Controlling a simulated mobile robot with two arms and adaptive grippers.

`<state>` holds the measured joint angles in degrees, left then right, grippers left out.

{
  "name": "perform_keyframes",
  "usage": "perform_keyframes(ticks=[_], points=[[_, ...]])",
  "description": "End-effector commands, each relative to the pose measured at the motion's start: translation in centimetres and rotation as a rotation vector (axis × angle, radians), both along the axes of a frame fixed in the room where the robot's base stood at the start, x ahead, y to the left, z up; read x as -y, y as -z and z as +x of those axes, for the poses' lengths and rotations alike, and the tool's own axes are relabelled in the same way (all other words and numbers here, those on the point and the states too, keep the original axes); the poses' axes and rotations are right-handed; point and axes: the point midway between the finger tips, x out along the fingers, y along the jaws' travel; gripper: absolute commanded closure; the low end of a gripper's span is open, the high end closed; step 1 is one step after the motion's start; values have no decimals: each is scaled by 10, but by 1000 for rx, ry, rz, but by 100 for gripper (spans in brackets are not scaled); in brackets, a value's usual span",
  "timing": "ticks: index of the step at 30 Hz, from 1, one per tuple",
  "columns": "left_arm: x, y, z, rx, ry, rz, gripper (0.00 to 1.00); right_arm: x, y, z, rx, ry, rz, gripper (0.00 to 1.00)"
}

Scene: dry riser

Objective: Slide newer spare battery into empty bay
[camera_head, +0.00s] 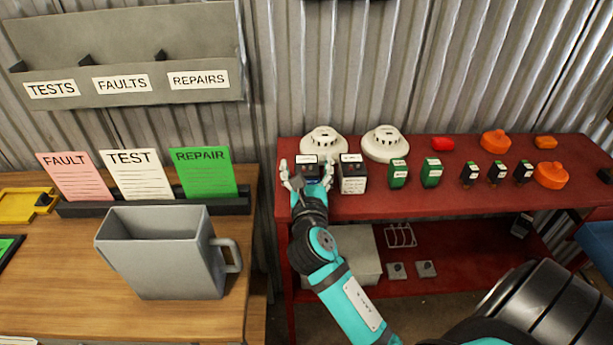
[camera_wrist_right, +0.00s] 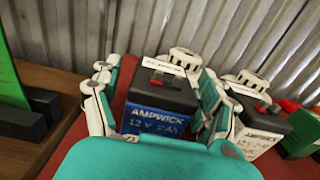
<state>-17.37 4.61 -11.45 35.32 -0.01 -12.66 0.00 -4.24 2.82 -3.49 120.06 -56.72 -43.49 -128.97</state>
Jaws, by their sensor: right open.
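Two small dark-topped batteries stand side by side at the left end of the red bench top. The left battery (camera_head: 307,170) is between the fingers of my right gripper (camera_head: 306,164), which is open around it. In the wrist view this battery (camera_wrist_right: 158,106) has a blue lower label reading AMPWICK 12 V, and the gripper's fingers (camera_wrist_right: 157,78) stand on either side of it. The right battery (camera_head: 353,174) has a white label and also shows in the wrist view (camera_wrist_right: 262,131), just outside the right finger. I cannot tell which is newer. No empty bay is visible. My left gripper is out of view.
White detectors (camera_head: 385,143) stand behind the batteries. Green boxes (camera_head: 398,172), small black items and orange and red devices line the red bench (camera_head: 450,205) to the right. A wooden desk (camera_head: 60,300) at left holds a grey jug (camera_head: 165,255) and cards.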

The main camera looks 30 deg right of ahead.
Motion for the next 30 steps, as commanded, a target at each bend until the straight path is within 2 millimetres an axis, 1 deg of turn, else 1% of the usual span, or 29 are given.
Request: perform_keyframes(ticks=[5, 22, 23, 30], points=[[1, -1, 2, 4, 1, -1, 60, 0, 0, 0, -1, 0, -1, 23], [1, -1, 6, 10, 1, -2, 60, 0, 0, 0, -1, 0, -1, 98], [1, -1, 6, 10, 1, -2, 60, 0, 0, 0, -1, 0, -1, 100], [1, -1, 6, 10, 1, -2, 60, 0, -3, 0, 5, -1, -3, 100]])
